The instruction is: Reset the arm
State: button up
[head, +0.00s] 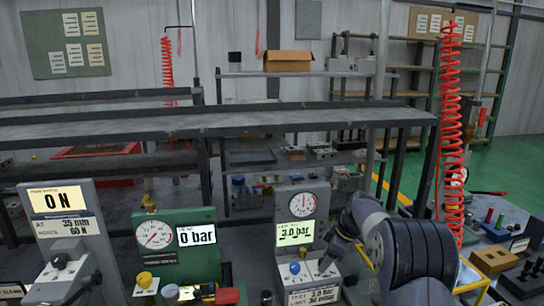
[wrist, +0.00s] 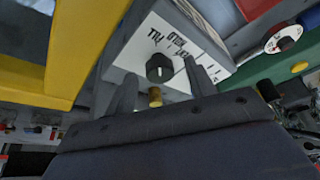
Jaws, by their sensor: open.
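My gripper (wrist: 158,88) is open in the wrist view, its two fingers apart. A black knob (wrist: 160,68) on a white panel marked FILL and HOLD shows between and beyond the fingertips. I cannot tell whether they touch it. A small brass-coloured part (wrist: 155,97) sits just below the knob. In the head view my dark arm comes in from the lower right, beside a grey block (head: 297,204) with a round gauge and a 3.0 bar display. The fingertips are hard to make out there.
A green block (head: 177,245) reading 0 bar and a grey block (head: 62,227) reading ON stand to the left. A yellow frame (head: 470,278) is right of my arm, and a red coiled hose (head: 452,130) hangs behind. A dark shelf (head: 220,122) spans the back.

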jog(key=shift+d+r+n, duration=0.1)
jog(key=shift+n, duration=0.2)
jog(key=v, duration=1)
jog(key=x, duration=1)
jog(key=m, duration=0.2)
jog(key=m+t, duration=0.1)
jog(key=m, duration=0.1)
jog(key=shift+s+a+h, duration=0.1)
jog(key=shift+a+h, duration=0.1)
jog(key=shift+h, duration=0.2)
jog(key=m+p, duration=0.1)
jog(key=m, duration=0.1)
jog(key=m+t+h+p, duration=0.1)
jog(key=m+p, duration=0.1)
jog(key=m, duration=0.1)
jog(key=shift+s+a+h, duration=0.15)
jog(key=shift+a+h, duration=0.05)
jog(key=shift+h, duration=0.1)
jog(key=shift+a+m+t+h+p, duration=0.15)
jog(key=shift+m+h+p, duration=0.3)
jog(key=shift+m+p, duration=0.6)
jog(key=shift+a+m+t+h+p, duration=0.15)
jog(key=shift+m+h+p, duration=0.45)
jog(key=shift+m, duration=0.75)
jog(key=shift+m+h+p, duration=0.65)
jog(key=shift+m+p, duration=0.1)
jog(key=shift+m, duration=1.35)
jog(key=shift+v, duration=1.05)
